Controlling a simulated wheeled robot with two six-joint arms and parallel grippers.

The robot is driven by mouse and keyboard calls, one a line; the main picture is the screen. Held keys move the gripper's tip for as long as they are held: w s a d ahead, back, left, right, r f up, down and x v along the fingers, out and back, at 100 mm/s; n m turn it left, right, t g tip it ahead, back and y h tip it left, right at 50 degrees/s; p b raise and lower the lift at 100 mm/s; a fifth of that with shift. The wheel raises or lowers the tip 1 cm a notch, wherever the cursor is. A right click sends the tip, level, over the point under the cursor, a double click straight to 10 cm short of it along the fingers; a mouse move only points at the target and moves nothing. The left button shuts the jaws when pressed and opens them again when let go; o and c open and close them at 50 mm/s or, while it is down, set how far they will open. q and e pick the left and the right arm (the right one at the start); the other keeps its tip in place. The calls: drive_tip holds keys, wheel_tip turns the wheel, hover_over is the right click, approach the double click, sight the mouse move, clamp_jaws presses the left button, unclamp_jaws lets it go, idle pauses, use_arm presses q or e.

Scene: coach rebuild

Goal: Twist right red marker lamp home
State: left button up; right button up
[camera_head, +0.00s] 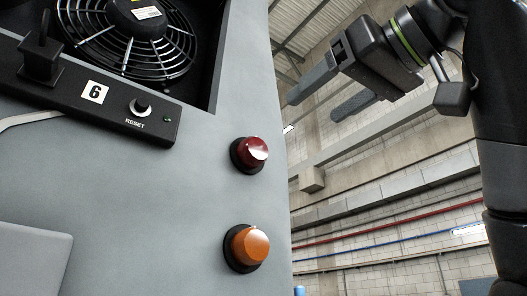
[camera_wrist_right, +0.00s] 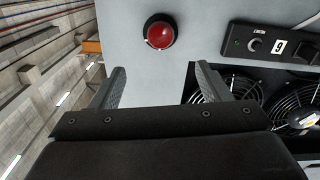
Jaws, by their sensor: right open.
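The red marker lamp (camera_head: 252,153) sits in a dark round base on the grey panel (camera_head: 120,195), near the panel's right edge. An orange lamp (camera_head: 248,246) sits below it. My right gripper (camera_head: 322,98) is open and empty, up and to the right of the red lamp in the head view. In the right wrist view the red lamp (camera_wrist_right: 160,33) lies beyond the open fingertips (camera_wrist_right: 160,82), roughly between them, with nothing touching it. My left gripper is not in view.
A black fan (camera_head: 130,30) in a recess and a black box with a RESET knob (camera_head: 140,106) and a number 6 label are at the upper left. A grey raised cover (camera_head: 35,262) is at the lower left. Open space lies right of the panel edge.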

sight(259, 148)
drive_tip(key=p+x, duration=0.6)
drive_tip(key=x, duration=0.7)
drive_tip(key=shift+w+a+r, duration=0.15)
drive_tip(key=shift+a, duration=0.05)
drive_tip(key=shift+w+a, duration=0.35)
drive_tip(key=shift+w, duration=0.05)
drive_tip(key=c, duration=1)
drive_tip(key=shift+o, duration=0.2)
drive_tip(key=shift+d, duration=0.1)
